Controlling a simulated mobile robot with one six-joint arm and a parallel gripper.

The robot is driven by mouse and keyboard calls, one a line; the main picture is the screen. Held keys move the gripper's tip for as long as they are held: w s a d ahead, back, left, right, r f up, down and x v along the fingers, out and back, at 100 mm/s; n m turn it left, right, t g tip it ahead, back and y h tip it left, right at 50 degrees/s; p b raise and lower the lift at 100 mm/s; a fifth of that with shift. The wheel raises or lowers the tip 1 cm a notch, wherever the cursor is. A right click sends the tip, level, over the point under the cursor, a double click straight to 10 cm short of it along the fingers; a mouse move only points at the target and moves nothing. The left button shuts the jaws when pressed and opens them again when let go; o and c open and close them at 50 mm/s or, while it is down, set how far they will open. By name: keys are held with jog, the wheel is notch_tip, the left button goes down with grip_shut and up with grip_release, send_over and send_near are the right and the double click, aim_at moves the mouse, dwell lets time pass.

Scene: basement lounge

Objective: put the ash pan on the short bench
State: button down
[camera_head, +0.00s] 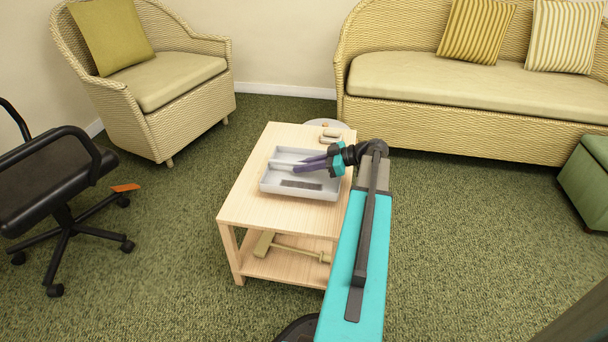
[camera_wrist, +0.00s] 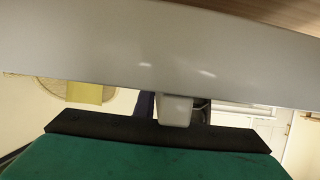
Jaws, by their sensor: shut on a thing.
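The ash pan, which I take to be the light grey open tray (camera_head: 272,184), is at the top of a low light-wood table (camera_head: 247,207). I cannot tell whether it rests on the wood or is just above it. This table may be the short bench; I cannot tell. My gripper (camera_head: 298,165) reaches over the pan from the right, its dark fingers shut on a part of it. In the wrist view the pan's grey side (camera_wrist: 150,48) fills the upper part, and a small grey block sits between the fingers.
A small beige object (camera_head: 331,135) lies at the tabletop's far edge. A mallet-like thing (camera_head: 265,244) lies on the lower shelf. A black office chair (camera_head: 60,190) stands left, an armchair (camera_head: 170,85) and sofa (camera_head: 450,115) behind, a green ottoman (camera_head: 588,185) right. Carpet between is open.

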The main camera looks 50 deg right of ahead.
aim_at(299, 174)
jog(key=shift+f+b, duration=0.45)
jog(key=shift+f, duration=0.9)
jog(key=shift+d+f, duration=0.1)
jog(key=shift+f, duration=0.05)
jog(key=c, duration=1.8)
grip_release()
jog(key=shift+s+r, duration=0.15)
jog(key=shift+r, duration=0.05)
jog(key=shift+s+d+r, duration=0.15)
jog(key=shift+s+d, duration=0.1)
jog(key=p+v, duration=0.4)
jog(key=v, duration=0.7)
